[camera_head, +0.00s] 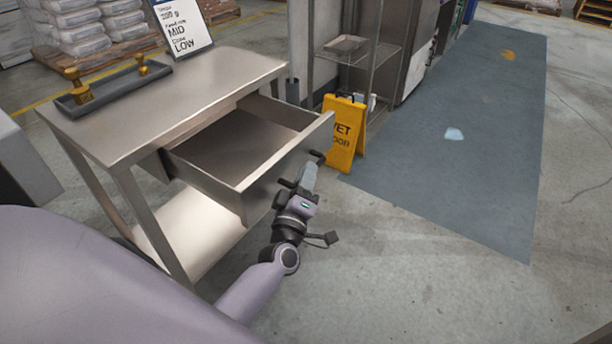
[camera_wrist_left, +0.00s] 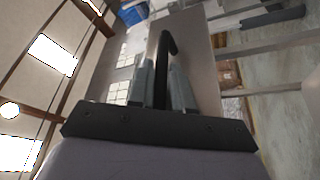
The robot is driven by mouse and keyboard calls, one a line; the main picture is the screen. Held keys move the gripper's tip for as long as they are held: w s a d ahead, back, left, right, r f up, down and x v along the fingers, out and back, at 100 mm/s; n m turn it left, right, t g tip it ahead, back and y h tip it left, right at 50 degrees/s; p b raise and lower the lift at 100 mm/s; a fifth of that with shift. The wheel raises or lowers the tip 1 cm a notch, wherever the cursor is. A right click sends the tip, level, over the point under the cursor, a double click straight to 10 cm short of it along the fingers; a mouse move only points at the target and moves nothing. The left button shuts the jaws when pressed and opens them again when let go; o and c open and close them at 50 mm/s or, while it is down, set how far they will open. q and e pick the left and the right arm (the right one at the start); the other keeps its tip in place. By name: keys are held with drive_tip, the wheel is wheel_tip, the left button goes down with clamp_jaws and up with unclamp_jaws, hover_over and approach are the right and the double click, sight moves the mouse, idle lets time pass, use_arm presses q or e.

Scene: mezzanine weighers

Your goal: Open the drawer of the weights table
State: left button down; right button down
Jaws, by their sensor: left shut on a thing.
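The weights table (camera_head: 215,70) is a metal table at the left of the head view. Its drawer (camera_head: 285,160) is pulled well out and its inside looks empty. My left gripper (camera_head: 303,178) is at the drawer's front face, shut on the dark drawer handle (camera_head: 317,157). In the left wrist view the black handle (camera_wrist_left: 164,60) stands between the two fingers of the gripper (camera_wrist_left: 162,85), with the drawer front (camera_wrist_left: 198,65) behind it. The fingers hide part of the handle. My right gripper is not in view.
On the tabletop are a dark tray (camera_head: 115,87) with brass weights (camera_head: 76,84) and a sign (camera_head: 183,25). A yellow wet-floor sign (camera_head: 343,133) stands just beyond the drawer. A wire shelf (camera_head: 345,48) is behind it.

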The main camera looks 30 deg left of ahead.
use_arm(q)
drive_tip(key=c, duration=1.1)
unclamp_jaws()
drive_tip(key=v, duration=0.7)
drive_tip(key=shift+s, duration=0.1)
drive_tip(key=shift+f, duration=0.1)
drive_tip(key=s+d+f+m+g+h, duration=0.4)
drive_tip(key=s+f+m+g, duration=0.15)
drive_tip(key=s+m, duration=0.25)
drive_tip(key=s+d+f+m+g+h, duration=0.35)
drive_tip(key=s+f+m, duration=0.25)
drive_tip(key=s+m, duration=0.25)
drive_tip(key=shift+m, duration=0.25)
drive_tip(key=r+p, duration=0.3)
drive_tip(key=p, duration=0.1)
drive_tip(key=a+r+p, duration=0.1)
drive_tip(key=r+p, duration=0.2)
drive_tip(key=p, duration=0.1)
drive_tip(key=r+p, duration=0.3)
drive_tip(key=p, duration=0.1)
drive_tip(key=shift+s+a+r, duration=0.3)
drive_tip(key=shift+s, duration=0.05)
